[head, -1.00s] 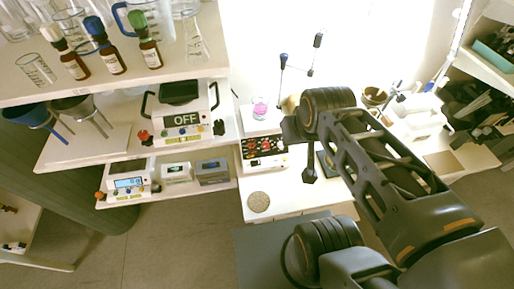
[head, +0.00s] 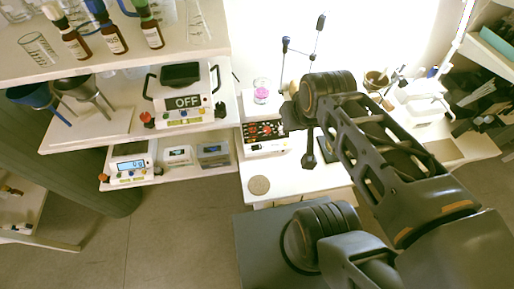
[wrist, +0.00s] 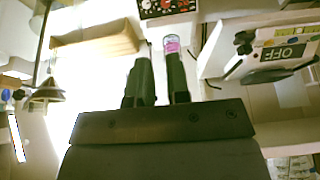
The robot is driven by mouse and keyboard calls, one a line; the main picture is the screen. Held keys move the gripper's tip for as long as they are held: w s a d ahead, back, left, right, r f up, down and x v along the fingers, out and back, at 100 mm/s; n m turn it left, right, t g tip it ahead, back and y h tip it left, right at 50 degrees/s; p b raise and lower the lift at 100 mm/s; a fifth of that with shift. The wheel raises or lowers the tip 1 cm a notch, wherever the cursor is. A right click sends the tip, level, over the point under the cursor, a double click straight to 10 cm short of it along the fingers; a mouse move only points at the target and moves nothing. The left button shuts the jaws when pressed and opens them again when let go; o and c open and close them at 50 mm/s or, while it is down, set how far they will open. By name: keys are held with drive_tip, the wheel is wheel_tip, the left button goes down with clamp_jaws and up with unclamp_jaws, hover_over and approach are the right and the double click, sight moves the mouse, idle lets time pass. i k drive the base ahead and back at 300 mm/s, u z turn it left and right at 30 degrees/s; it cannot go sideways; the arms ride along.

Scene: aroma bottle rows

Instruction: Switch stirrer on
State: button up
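A white box with a black front panel and red knobs (head: 264,138), which looks like the stirrer, stands on the white table. A glass beaker with pink liquid (head: 261,92) stands on or just behind it. In the wrist view the panel (wrist: 166,8) shows at the top edge and the beaker (wrist: 172,45) just past the fingertips. My gripper (wrist: 157,62) has its two fingers apart with nothing visible between them. In the head view my gripper (head: 309,152) is to the right of the panel, apart from it in the picture. No panel lamp is readable.
A white device with an OFF sign (head: 182,102) stands on the left shelf; it also shows in the wrist view (wrist: 288,52). Brown dropper bottles (head: 114,40) stand on the upper shelf. A scale (head: 132,166) is below. A stand with rods (head: 284,62) rises behind the stirrer.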

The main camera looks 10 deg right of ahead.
sight(258, 147)
drive_tip(key=k, duration=0.45)
drive_tip(key=z, duration=1.55)
drive_tip(key=k, duration=0.85)
drive_tip(key=u, duration=1.75)
drive_tip(key=i, duration=1)
drive_tip(key=u, duration=0.05)
